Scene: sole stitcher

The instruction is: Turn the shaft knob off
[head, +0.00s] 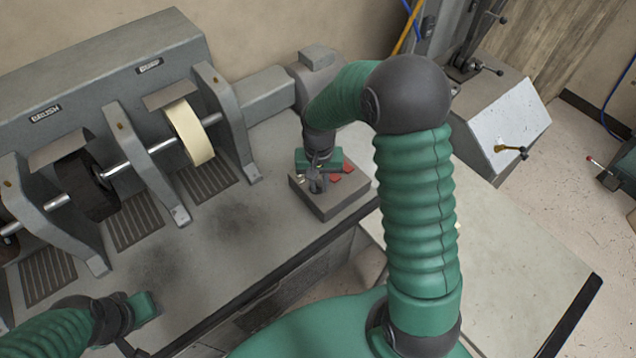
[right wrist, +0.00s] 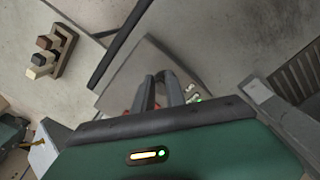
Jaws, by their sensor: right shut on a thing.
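A grey control box (head: 335,207) with red switches (head: 343,171) stands on the bench, right of the grinding shaft (head: 125,160). My right gripper (head: 316,185) points down onto the top of the box. In the right wrist view its fingers (right wrist: 161,92) are close together at the face of the box (right wrist: 148,58), shut on what appears to be the shaft knob. The knob itself is hidden by the fingers. Small green and red lights or buttons show beside them. My left gripper (head: 140,308) hangs low at the left; its fingers cannot be made out.
The shaft carries a cream buff wheel (head: 189,132) and a dark brush wheel (head: 88,185) between grey upright guards (head: 223,118). Vent grilles (head: 208,180) lie below. The bench front (head: 225,245) is clear. A grey machine with a brass lever (head: 510,149) stands to the right.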

